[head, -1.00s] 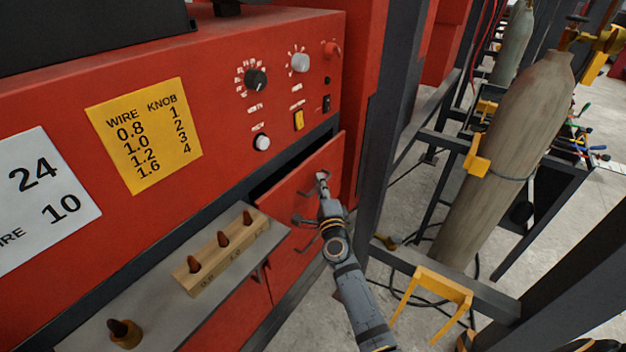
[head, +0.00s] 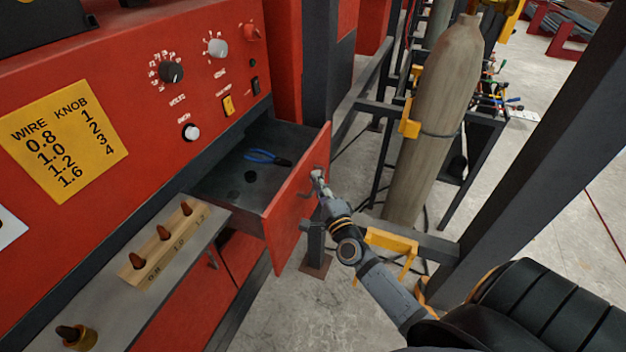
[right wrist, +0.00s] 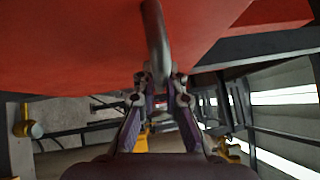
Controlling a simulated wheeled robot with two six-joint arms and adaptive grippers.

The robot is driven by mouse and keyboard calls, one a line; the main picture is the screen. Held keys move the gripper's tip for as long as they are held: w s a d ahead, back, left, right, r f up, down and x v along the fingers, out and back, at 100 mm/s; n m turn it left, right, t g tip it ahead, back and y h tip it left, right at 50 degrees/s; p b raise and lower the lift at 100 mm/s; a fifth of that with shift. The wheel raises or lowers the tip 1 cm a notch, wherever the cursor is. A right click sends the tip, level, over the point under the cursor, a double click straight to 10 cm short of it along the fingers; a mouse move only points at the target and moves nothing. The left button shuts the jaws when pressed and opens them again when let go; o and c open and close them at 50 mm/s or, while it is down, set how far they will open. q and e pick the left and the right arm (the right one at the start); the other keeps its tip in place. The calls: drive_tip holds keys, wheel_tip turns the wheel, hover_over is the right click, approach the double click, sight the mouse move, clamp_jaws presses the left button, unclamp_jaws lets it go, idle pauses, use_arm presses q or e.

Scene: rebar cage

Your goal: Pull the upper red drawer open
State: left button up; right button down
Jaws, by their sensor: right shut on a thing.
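The upper red drawer (head: 297,200) stands well out of the red machine in the head view. Its dark tray holds pliers with blue handles (head: 262,157) and a small dark round thing (head: 250,177). My right gripper (head: 318,180) is at the drawer's front face, shut on the drawer handle (head: 307,190). In the right wrist view the fingers (right wrist: 160,85) close around the grey curved handle bar (right wrist: 156,40), with the red drawer front behind it. My left gripper is not in view.
A grey shelf (head: 110,290) beside the drawer carries a wooden block (head: 165,243) with several copper-coloured tips. A lower red door (head: 240,258) is under the drawer. A gas cylinder (head: 432,120) and dark posts stand to the right.

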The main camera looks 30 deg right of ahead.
drive_tip(key=shift+r, duration=0.1)
drive_tip(key=c, duration=1.7)
unclamp_jaws()
drive_tip(key=shift+d, duration=0.1)
drive_tip(key=s+a+f, duration=0.1)
drive_tip(key=s, duration=1)
drive_tip(key=shift+s+a+f, duration=0.25)
drive_tip(key=shift+s+f, duration=0.15)
